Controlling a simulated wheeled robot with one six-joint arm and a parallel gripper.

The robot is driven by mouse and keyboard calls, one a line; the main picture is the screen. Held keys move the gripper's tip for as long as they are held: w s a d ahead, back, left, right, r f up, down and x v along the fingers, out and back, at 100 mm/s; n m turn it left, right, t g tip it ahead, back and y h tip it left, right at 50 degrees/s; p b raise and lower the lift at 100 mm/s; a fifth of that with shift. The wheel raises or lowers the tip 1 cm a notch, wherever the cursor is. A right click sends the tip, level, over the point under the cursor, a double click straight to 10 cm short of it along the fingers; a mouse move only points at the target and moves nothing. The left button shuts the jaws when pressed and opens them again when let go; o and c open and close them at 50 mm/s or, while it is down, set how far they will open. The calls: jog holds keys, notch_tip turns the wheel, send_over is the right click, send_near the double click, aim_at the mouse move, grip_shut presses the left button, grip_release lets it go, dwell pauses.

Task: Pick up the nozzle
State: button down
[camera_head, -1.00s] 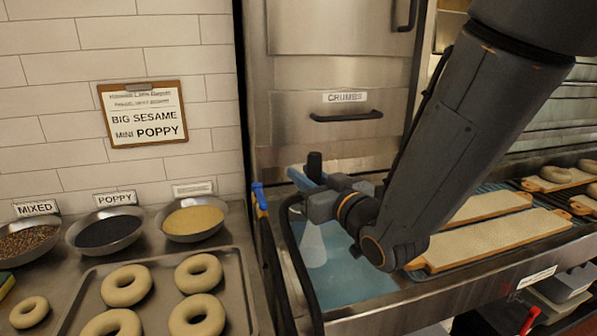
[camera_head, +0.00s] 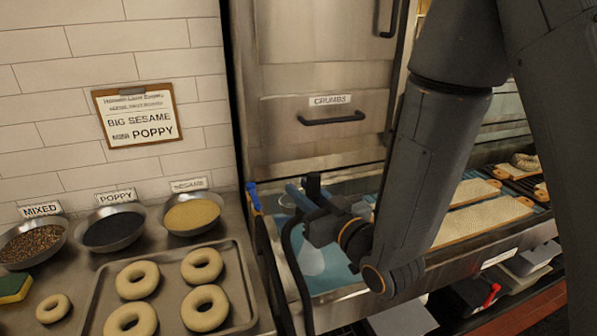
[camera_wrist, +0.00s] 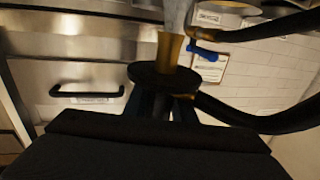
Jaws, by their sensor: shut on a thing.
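My gripper (camera_head: 304,206) is shut on the nozzle and holds it above the blue basin (camera_head: 338,280) in the head view. In the wrist view the nozzle (camera_wrist: 170,50) shows as a brass-coloured tip above a dark round collar. The fingers (camera_wrist: 165,108) are just behind the collar. A pale, see-through cone (camera_head: 312,260) shows below the gripper in the head view, and a whitish stream rises from the tip in the wrist view. A black hose (camera_head: 290,258) curves down beside the gripper. In the head view the gripper hides much of the nozzle.
Dough boards (camera_head: 485,219) lie right of the basin, partly behind my arm. A metal tray (camera_head: 238,285) with bagels and several bowls, including a poppy bowl (camera_head: 107,231), stand left. A blue-handled lever (camera_head: 253,195) is close to my gripper. The crumbs drawer (camera_head: 325,122) is behind.

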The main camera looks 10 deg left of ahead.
aim_at(313, 195)
jog(key=shift+s+a+p+v, duration=0.1)
jog(key=shift+p+v, duration=0.6)
jog(key=shift+p, duration=0.2)
jog(key=shift+s+a+p+v, duration=0.15)
jog(key=shift+p+v, duration=0.55)
jog(key=shift+p, duration=0.2)
jog(key=shift+s+a+p+v, duration=0.1)
jog(key=shift+p+v, duration=0.6)
jog(key=shift+p, duration=0.2)
jog(key=shift+r+p, duration=0.75)
jog(key=shift+r, duration=0.3)
